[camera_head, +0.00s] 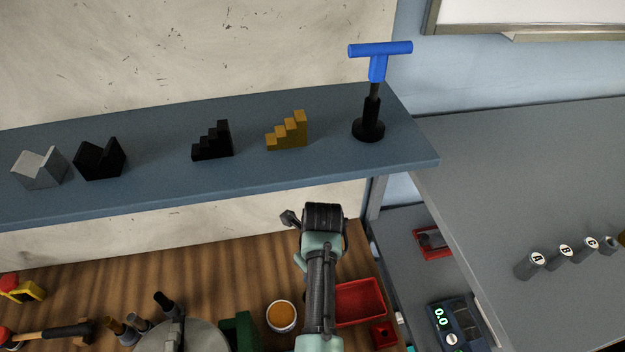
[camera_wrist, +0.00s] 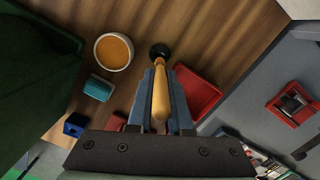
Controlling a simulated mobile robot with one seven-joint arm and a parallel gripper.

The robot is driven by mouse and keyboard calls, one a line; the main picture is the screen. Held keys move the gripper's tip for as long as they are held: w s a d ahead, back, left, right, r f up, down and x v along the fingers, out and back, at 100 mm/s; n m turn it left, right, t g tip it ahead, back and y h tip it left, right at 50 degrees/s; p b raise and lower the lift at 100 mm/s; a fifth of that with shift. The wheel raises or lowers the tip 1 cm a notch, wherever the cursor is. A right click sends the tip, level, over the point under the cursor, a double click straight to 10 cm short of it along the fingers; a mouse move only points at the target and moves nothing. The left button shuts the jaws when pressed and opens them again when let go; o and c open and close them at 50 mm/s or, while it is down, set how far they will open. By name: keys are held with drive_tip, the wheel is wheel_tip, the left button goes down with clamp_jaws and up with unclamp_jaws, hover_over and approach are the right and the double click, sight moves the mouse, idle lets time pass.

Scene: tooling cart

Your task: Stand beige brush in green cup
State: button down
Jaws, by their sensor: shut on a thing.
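The beige brush (camera_wrist: 160,95) has a pale wooden handle and a dark round end. In the wrist view my gripper (camera_wrist: 160,78) is shut on its handle, with the dark end pointing away from the camera over the wooden surface. In the head view my wrist covers the gripper and the brush. No green cup shows clearly. A green block-like thing (camera_head: 238,332) is partly cut off at the bottom of the head view, and a large dark green shape (camera_wrist: 35,75) fills the left of the wrist view; I cannot tell whether either is the cup.
A white bowl with orange contents (camera_head: 281,316) and a red tray (camera_head: 360,300) stand on the wooden bench (camera_head: 215,268). A teal block (camera_wrist: 98,88) lies near the bowl. A blue-grey shelf (camera_head: 150,185) with several step blocks and a blue T-handled tool (camera_head: 380,62) overhangs the bench.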

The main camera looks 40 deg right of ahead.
drive_tip(key=shift+f+b, duration=1.75)
drive_tip(key=shift+f, duration=0.9)
idle(2.2)
drive_tip(key=shift+c, duration=1.8)
unclamp_jaws()
drive_tip(key=shift+r, duration=0.1)
drive_tip(key=shift+r+p, duration=2.95)
